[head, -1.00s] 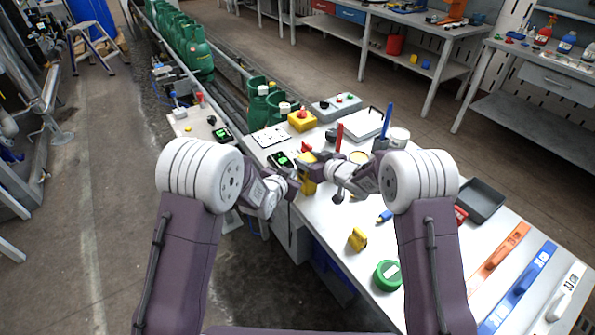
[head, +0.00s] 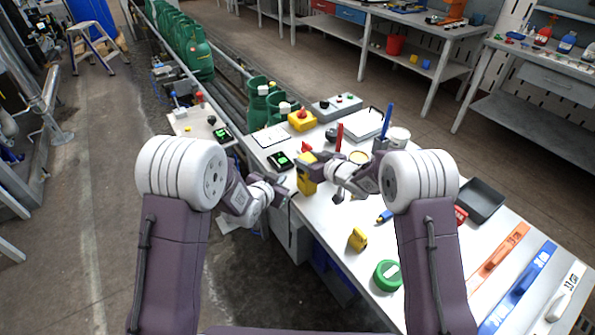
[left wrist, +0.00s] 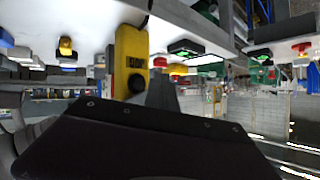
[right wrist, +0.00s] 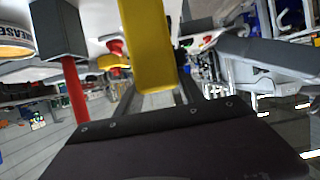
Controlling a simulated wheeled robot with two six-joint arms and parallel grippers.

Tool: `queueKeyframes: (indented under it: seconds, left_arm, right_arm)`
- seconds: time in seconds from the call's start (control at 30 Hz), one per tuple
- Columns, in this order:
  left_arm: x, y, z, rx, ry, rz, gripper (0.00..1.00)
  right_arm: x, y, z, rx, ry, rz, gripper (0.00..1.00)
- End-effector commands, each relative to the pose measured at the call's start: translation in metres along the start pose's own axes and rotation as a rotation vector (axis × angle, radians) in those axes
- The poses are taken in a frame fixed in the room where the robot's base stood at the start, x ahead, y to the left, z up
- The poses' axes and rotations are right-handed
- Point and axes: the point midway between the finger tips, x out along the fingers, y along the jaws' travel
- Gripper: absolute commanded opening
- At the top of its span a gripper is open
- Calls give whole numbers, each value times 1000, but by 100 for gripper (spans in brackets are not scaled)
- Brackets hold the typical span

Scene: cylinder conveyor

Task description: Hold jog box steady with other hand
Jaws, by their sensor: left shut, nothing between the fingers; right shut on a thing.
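The yellow jog box (head: 306,180) stands upright in the air at the near left edge of the worktable. My right gripper (head: 311,166) is shut on its upper part. In the right wrist view the yellow body of the jog box (right wrist: 150,45) rises between the fingers. My left gripper (head: 289,193) is shut and empty, just left of and slightly below the jog box, apart from it.
The white worktable (head: 340,222) carries a device with a green screen (head: 281,161), a yellow button box (head: 302,120), a yellow block (head: 357,239) and a green round tape (head: 388,275). Green gas cylinders (head: 197,55) line the conveyor behind. Open floor lies at left.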

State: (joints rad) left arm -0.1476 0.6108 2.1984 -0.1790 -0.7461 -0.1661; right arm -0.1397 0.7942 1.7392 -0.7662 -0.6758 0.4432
Motion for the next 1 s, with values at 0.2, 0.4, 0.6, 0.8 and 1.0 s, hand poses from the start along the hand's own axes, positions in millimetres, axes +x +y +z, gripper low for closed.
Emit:
queueKeyframes:
  seconds: [0.2, 0.4, 0.6, 0.8, 1.0]
  left_arm:
    - [-14, -11, 10, -1, 0, -1, 0]
    - [-18, -13, 13, -1, 0, 1, 0]
    - [-18, -13, 13, 0, 1, 1, 0]
    - [-18, -13, 13, 0, 1, 1, 0]
    - [-18, -13, 13, 0, 1, 1, 0]
  right_arm:
    - [0, 0, 0, 0, 0, 0, 0]
    - [0, 0, 0, 0, 0, 0, 0]
    - [0, 0, 0, 0, 0, 1, 0]
    - [0, 0, 0, 0, 0, 1, 54]
    - [0, 0, 0, 0, 0, 0, 71]
